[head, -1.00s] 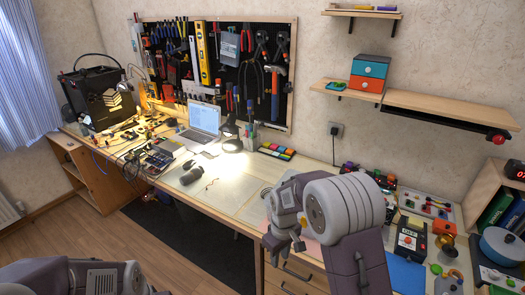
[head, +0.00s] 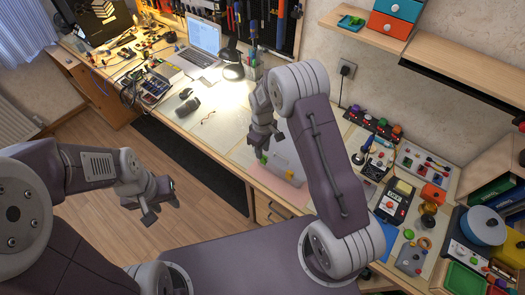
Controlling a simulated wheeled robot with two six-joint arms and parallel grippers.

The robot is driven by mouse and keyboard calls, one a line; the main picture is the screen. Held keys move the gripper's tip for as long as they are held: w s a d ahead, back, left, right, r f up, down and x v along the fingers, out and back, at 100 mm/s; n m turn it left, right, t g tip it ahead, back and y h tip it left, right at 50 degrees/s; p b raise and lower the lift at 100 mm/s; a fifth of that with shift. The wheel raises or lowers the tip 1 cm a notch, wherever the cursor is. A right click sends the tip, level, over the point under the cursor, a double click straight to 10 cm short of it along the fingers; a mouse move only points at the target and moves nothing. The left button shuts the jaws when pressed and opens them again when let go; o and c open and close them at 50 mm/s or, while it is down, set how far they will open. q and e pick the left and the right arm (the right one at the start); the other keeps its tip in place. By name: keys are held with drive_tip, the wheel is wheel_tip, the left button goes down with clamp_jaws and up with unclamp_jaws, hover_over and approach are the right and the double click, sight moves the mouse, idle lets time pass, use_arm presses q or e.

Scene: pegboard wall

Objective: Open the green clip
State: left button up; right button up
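A small green piece (head: 264,158), which may be the green clip, shows just below my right gripper, with a yellow bit beside it. It is too small to make out its shape. It is above or on a pale pink mat (head: 290,192) near the desk's front edge. My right gripper (head: 265,142) points down over it with its fingers apart; I cannot tell whether it touches the piece. My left gripper (head: 162,212) is open and empty over the floor in front of the desk.
A clear see-through panel or box (head: 285,165) stands by the mat. The right part of the desk is crowded with a switch box (head: 396,203), a control panel (head: 422,170) and a grey plate with a green button (head: 410,250). A lamp (head: 232,68) and laptop (head: 203,38) stand further left.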

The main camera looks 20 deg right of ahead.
sight(264, 159)
drive_tip(key=f, duration=0.2)
drive_tip(key=shift+w+d+f, duration=0.2)
drive_tip(key=shift+f, duration=0.1)
drive_tip(key=shift+a+f, duration=0.1)
drive_tip(key=shift+f, duration=0.15)
drive_tip(key=shift+s+a, duration=0.15)
drive_tip(key=shift+s, duration=0.05)
clamp_jaws()
